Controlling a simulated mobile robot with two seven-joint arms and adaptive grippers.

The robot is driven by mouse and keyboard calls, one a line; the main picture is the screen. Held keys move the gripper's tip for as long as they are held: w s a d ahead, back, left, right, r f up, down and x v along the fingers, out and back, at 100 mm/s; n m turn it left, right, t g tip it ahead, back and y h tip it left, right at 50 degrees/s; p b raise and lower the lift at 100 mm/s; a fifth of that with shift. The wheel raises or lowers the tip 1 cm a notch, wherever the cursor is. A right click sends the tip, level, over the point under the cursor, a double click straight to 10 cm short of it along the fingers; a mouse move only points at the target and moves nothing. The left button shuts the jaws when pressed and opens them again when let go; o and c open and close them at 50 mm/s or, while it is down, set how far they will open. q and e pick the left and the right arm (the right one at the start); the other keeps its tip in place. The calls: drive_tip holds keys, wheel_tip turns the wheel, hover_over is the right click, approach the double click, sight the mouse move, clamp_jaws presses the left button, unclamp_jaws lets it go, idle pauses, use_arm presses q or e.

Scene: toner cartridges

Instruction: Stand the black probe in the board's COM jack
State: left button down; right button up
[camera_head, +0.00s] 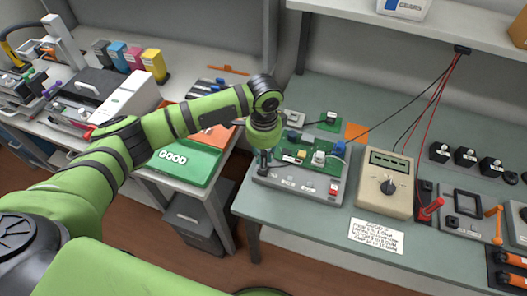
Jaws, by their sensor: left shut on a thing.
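The board (330,187) is a grey tester base with a green circuit panel on the right-hand bench. My left gripper (264,158) points down over the board's left end and is shut on the black probe. The gripper and the small scale hide most of the probe, so I cannot tell whether its tip touches the board or is in a jack. A thin black lead (398,113) runs from the wall hook down toward the board. The COM jack cannot be made out. My right gripper is not in view.
A beige multimeter (385,184) stands right of the board, with a red probe (431,209) beside it. A white label card (376,236) lies in front. A green GOOD tray (188,163) is on the left bench, across a gap.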

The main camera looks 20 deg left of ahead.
use_arm(q)
drive_tip(key=c, duration=1.1)
unclamp_jaws()
drive_tip(key=shift+o, duration=0.2)
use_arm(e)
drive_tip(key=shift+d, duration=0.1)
use_arm(q)
wheel_tip(320, 180, up, 12)
